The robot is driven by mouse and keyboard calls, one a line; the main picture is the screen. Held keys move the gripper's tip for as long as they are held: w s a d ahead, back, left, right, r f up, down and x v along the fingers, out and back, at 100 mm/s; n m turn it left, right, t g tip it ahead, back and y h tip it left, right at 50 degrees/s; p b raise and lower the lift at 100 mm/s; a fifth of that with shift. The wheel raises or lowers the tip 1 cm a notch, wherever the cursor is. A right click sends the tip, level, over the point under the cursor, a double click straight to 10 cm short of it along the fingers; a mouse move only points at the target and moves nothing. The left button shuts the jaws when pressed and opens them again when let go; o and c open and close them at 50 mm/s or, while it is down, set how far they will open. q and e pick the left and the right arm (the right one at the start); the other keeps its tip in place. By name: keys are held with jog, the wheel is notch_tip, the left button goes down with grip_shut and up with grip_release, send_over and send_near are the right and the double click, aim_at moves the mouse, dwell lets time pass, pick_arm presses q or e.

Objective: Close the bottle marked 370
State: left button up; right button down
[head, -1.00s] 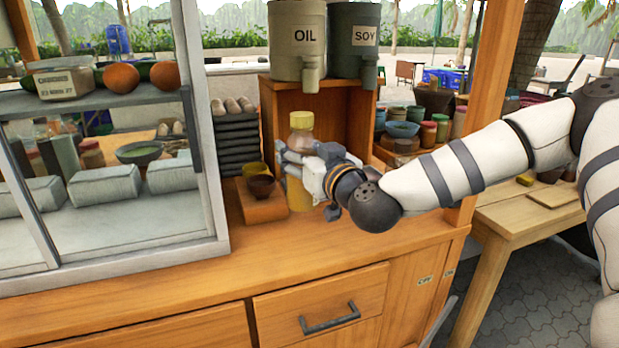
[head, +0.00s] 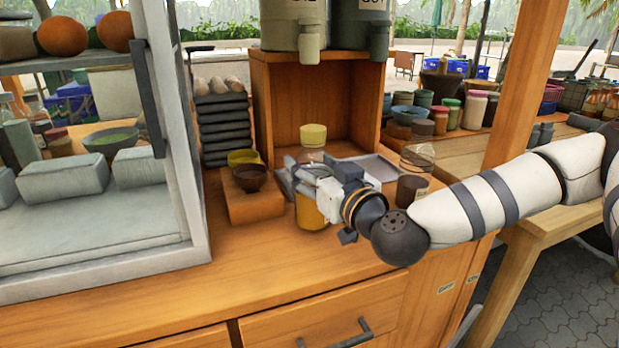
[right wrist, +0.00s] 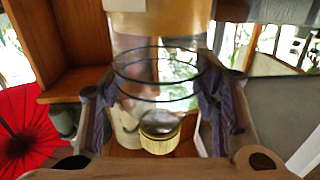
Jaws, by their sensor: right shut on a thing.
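A bottle with a yellow cap (head: 313,135) and yellow lower body (head: 311,212) stands upright on the wooden counter. No number is readable on it. The cap sits at its top; I cannot tell how tightly. My right gripper (head: 312,178) comes from the right and is shut around the bottle's middle, below the cap. In the right wrist view, the clear, dark-ringed bottle wall (right wrist: 155,75) is between my two fingers (right wrist: 160,110). My left gripper is not in view.
A wooden block with a dark bowl (head: 251,178) is left of the bottle. A grey tray (head: 375,168) and a dark, clear-topped jar (head: 412,188) are right. An open wooden box (head: 285,100) carrying dispensers stands behind. The glass case (head: 185,170) bounds the left. The front counter (head: 240,275) is clear.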

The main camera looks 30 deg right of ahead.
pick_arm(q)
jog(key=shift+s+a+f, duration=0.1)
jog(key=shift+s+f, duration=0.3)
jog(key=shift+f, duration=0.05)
pick_arm(e)
jog(key=shift+s+a+f, duration=0.15)
jog(key=shift+a+f, duration=0.05)
jog(key=shift+f, duration=0.2)
jog(key=c, duration=0.9)
grip_release()
jog(key=shift+f, duration=0.1)
jog(key=o, duration=0.3)
